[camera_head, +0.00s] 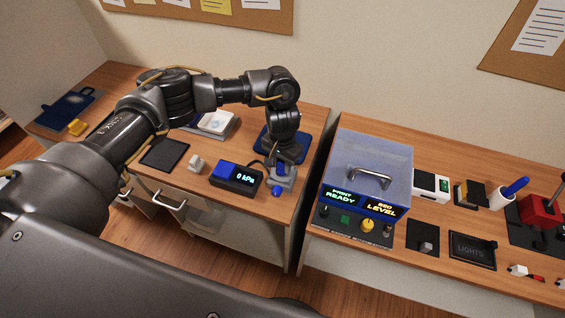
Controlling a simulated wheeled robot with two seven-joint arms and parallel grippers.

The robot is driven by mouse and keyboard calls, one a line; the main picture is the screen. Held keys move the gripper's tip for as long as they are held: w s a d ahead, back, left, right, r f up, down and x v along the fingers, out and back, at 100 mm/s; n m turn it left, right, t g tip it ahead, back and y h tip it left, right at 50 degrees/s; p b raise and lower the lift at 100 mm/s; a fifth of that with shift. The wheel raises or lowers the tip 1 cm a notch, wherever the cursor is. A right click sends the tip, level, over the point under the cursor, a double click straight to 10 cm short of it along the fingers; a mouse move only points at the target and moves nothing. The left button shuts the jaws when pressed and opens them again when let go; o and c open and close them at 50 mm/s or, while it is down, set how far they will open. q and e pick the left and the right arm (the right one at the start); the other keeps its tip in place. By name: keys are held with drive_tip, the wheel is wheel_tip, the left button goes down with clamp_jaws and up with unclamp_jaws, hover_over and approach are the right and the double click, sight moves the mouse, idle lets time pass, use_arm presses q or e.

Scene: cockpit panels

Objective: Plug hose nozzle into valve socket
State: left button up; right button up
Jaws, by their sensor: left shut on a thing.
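My left gripper (281,178) reaches down over the left table and is shut on a small blue piece, likely the hose nozzle (277,190), near the table's front right corner. A dark box with a blue top and a "0 kPa" display (236,179) sits just left of the gripper. A short black hose (257,164) curves from the box toward the gripper. A blue base plate (302,148) lies behind the gripper; my wrist hides most of it. The valve socket is not clearly visible, and whether the nozzle touches it I cannot tell. My right gripper is out of view.
A gap separates the left table from the right table. A blue box with a clear lid and handle (370,165) stands across it. A dark flat pad (165,154) and a small white block (196,164) lie left of the display box.

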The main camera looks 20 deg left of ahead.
use_arm(q)
drive_tip(key=shift+p, duration=0.3)
drive_tip(key=shift+f, duration=0.7)
idle(0.6)
drive_tip(key=o, duration=1.1)
wheel_tip(320, 180, up, 11)
drive_tip(key=shift+f, duration=0.1)
